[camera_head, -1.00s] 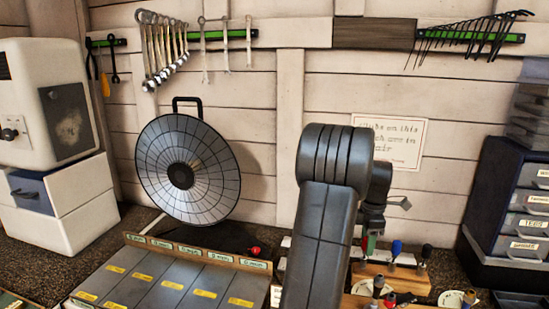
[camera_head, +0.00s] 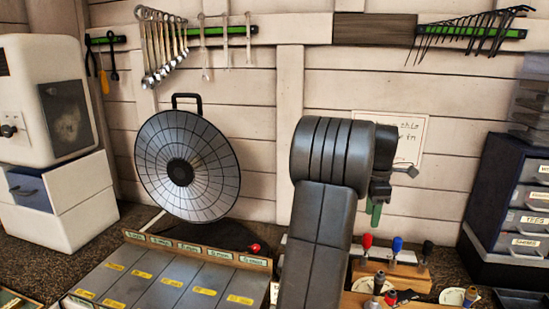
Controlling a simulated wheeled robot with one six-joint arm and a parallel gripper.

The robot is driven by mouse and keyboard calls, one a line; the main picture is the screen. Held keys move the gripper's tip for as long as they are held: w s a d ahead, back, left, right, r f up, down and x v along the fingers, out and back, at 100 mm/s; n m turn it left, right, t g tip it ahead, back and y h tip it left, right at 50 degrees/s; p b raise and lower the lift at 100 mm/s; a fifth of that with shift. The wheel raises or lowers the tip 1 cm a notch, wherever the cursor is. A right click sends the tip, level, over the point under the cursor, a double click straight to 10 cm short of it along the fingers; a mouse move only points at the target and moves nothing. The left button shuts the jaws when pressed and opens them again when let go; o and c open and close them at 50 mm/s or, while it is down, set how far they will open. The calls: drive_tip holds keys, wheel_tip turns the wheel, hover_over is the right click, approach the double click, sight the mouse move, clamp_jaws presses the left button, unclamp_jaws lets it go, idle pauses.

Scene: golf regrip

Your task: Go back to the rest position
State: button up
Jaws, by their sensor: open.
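My gripper (camera_head: 384,203) is at the end of my dark grey arm, right of the picture's middle. It is in the air above the wooden stand, in front of the paper sign on the wall. My arm hides part of the gripper, and its fingers show only small. Nothing clearly shows held between them. A red-handled tool (camera_head: 367,243), a blue-handled tool (camera_head: 397,246) and a black-handled tool (camera_head: 427,250) stand upright in the wooden stand (camera_head: 405,273) below, apart from the gripper.
A sectioned tray (camera_head: 165,280) with yellow labels lies left of my arm. Behind it stands a round gridded disc (camera_head: 187,167). A drawer unit (camera_head: 520,205) is at the right, a white cabinet (camera_head: 60,130) at the left. Wrenches (camera_head: 160,45) hang on the wall.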

sight(369, 235)
wheel_tip(369, 235, down, 9)
drive_tip(key=shift+r+p, duration=0.2)
drive_tip(key=shift+p, duration=0.3)
wheel_tip(369, 235, up, 4)
drive_tip(key=p, duration=0.2)
drive_tip(key=shift+p, duration=0.35)
drive_tip(key=shift+s+f+b, duration=0.1)
drive_tip(key=shift+f+b, duration=0.1)
drive_tip(key=shift+b, duration=0.35)
drive_tip(key=shift+r, duration=0.1)
drive_tip(key=shift+a, duration=0.1)
